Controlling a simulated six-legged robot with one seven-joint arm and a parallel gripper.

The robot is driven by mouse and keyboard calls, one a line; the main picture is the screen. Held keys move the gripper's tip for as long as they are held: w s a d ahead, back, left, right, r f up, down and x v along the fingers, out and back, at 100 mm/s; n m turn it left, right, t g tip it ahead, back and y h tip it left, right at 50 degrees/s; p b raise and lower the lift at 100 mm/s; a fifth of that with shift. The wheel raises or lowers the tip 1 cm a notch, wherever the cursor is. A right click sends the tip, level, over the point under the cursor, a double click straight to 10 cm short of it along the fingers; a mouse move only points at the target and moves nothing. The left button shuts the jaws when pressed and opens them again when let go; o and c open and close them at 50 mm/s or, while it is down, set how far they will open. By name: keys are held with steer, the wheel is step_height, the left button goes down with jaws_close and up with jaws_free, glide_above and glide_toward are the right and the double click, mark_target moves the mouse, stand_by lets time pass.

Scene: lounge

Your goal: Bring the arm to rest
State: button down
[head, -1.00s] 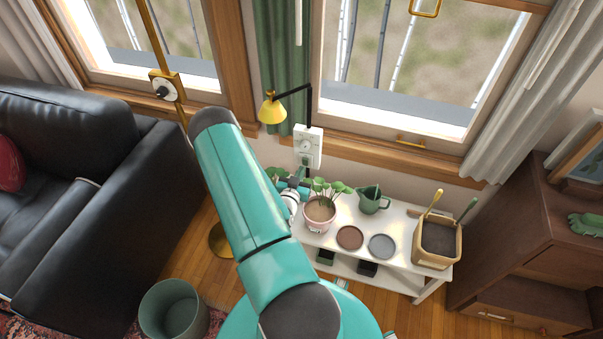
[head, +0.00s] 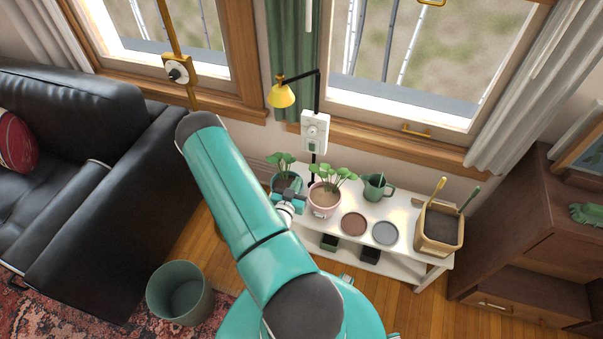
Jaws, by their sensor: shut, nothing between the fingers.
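My teal arm (head: 235,205) reaches up from the bottom of the head view, bends at its dark elbow and hides part of the floor. My gripper (head: 290,188) shows small beyond the forearm, in front of a green pot with a plant (head: 283,172) and left of a pink pot with a plant (head: 323,200). It is shut and empty. I cannot tell whether it touches the green pot.
A white bench (head: 401,207) holds the pots, a green jug (head: 376,187), two saucers and a tool box (head: 440,236). A yellow lamp (head: 282,95) stands behind. A black sofa (head: 90,190) and green bin (head: 180,292) are left, a wooden cabinet (head: 520,245) right.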

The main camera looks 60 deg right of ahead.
steer(key=shift+s+a+f, duration=0.15)
steer(key=shift+a, duration=0.7)
